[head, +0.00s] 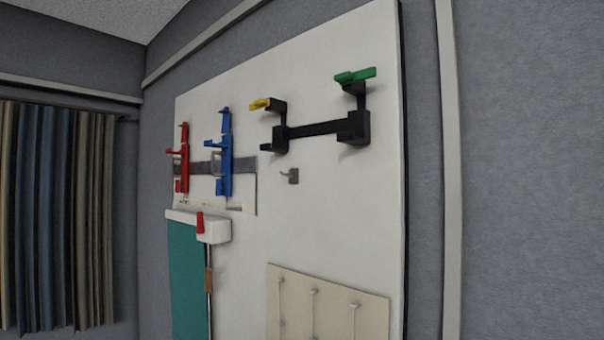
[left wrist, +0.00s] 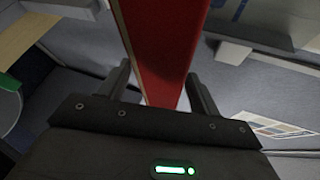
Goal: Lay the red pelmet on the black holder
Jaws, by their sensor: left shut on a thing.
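The black holder (head: 316,130) is fixed on the white wall board at the upper right, with a bracket at each end joined by a dark bar. Its left bracket carries a yellow piece (head: 261,104) on top, its right one a green piece (head: 355,76). No pelmet lies on it. In the left wrist view my left gripper (left wrist: 160,85) is shut on the red pelmet (left wrist: 165,40), a long flat piece that runs up out of the picture between the fingers. The pelmet's far end is out of view. Neither gripper shows in the head view.
A red bracket (head: 183,160) and a blue bracket (head: 225,155) are mounted left of the holder. Below them a white box (head: 212,230) stands out above a teal blind (head: 187,280). A small grey hook (head: 291,176) sits under the holder. Curtains (head: 55,210) hang at far left.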

